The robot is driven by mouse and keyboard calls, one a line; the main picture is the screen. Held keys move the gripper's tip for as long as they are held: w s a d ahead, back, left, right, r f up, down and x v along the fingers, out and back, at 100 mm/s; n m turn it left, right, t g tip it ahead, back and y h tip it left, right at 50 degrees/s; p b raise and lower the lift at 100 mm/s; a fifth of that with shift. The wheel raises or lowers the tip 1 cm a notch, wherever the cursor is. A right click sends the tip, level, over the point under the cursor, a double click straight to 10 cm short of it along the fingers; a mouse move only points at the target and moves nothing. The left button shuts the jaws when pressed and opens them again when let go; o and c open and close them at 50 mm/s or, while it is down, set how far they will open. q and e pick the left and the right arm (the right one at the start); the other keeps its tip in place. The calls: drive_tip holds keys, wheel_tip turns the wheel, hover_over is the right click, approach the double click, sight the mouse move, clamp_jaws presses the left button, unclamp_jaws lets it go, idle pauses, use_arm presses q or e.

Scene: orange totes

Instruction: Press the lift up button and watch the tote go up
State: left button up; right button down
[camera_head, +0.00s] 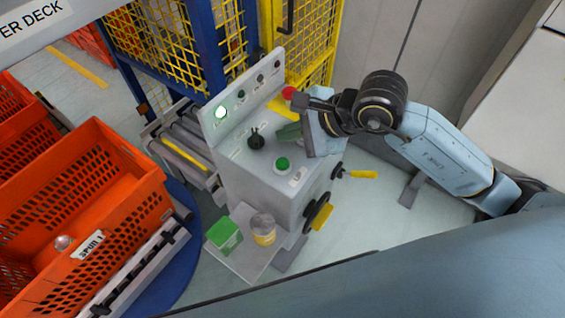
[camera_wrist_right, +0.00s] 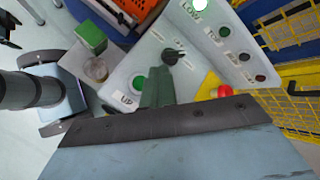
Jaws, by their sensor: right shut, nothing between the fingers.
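The grey control console (camera_head: 250,185) stands in the middle of the head view. Its green button (camera_head: 282,164) is on the sloped top, and the button (camera_wrist_right: 138,82) also shows in the right wrist view near an "UP" label. My right gripper (camera_head: 287,132) is shut and empty, above the panel, behind the green button and right of the black selector knob (camera_head: 256,139). Its green fingers (camera_wrist_right: 157,88) lie beside the button in the wrist view; contact is not visible. The "LOW" lamp (camera_wrist_right: 201,5) is lit. An orange tote (camera_head: 92,225) is at left.
A red button (camera_head: 289,93) sits on the panel's far right, close to my right wrist. A blue post (camera_head: 205,45) and yellow mesh (camera_head: 310,40) stand behind. A green box (camera_head: 223,233) and a can (camera_head: 263,229) rest on the low shelf. Rollers (camera_head: 180,150) lie left.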

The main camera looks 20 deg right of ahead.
drive_tip(key=b, duration=0.3)
hover_over(288, 164)
wheel_tip(288, 164, down, 5)
drive_tip(key=shift+f, duration=0.15)
drive_tip(key=shift+f+b, duration=0.4)
drive_tip(key=shift+b, duration=0.2)
drive_tip(key=shift+f, duration=0.15)
idle(1.1)
drive_tip(key=shift+f+b, duration=0.3)
drive_tip(key=shift+b, duration=0.25)
